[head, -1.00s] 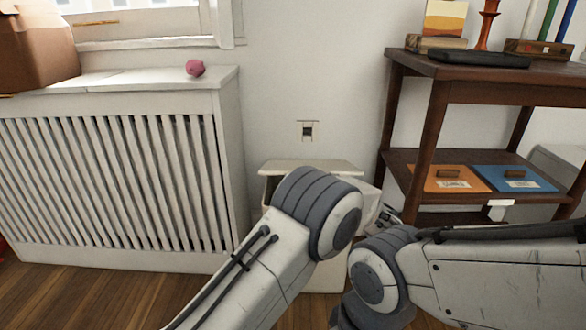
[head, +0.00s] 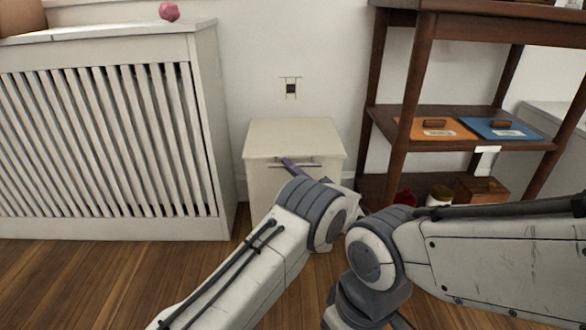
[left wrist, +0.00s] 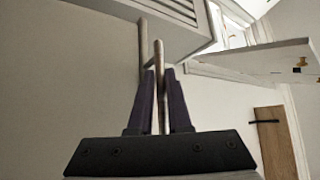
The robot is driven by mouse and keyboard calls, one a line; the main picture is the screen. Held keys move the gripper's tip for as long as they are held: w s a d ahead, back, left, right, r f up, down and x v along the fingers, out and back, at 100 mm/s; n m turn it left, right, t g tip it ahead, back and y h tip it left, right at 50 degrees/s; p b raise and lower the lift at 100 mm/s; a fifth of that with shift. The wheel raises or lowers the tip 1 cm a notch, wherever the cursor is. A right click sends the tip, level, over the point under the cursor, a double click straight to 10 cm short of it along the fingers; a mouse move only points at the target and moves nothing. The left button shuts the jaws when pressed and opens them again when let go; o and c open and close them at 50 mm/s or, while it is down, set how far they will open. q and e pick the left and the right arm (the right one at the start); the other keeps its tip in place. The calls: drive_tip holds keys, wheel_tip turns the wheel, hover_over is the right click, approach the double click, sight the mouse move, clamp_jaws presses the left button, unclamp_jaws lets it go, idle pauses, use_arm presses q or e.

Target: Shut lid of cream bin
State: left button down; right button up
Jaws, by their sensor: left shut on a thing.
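The cream bin (head: 268,183) stands against the wall between the radiator cover and the dark shelf. Its lid (head: 295,136) lies level across the top, and I see no gap under its front edge from here. A thin metal bar handle (head: 308,165) runs along the upper front. My left gripper (head: 288,163) reaches it with purple fingers. In the left wrist view the fingers of my left gripper (left wrist: 160,75) are shut on the bar handle (left wrist: 158,52). My left arm hides the bin's lower right front. My right gripper is out of view.
A white radiator cover (head: 208,130) stands close on the left, with a pink object (head: 169,11) on top. A dark wooden shelf (head: 415,75) stands close on the right, holding orange (head: 436,129) and blue (head: 503,130) flat items. Wooden floor (head: 110,275) is clear at front left.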

use_arm(q)
wheel_tip(320, 180, down, 2)
drive_tip(key=shift+a+m+t+h, duration=0.1)
drive_tip(key=shift+m+t+h, duration=0.2)
drive_tip(key=shift+m+h, duration=0.1)
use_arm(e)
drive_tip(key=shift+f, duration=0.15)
use_arm(q)
drive_tip(key=c, duration=0.9)
unclamp_jaws()
drive_tip(key=shift+w+f, duration=0.1)
drive_tip(key=shift+r, duration=0.25)
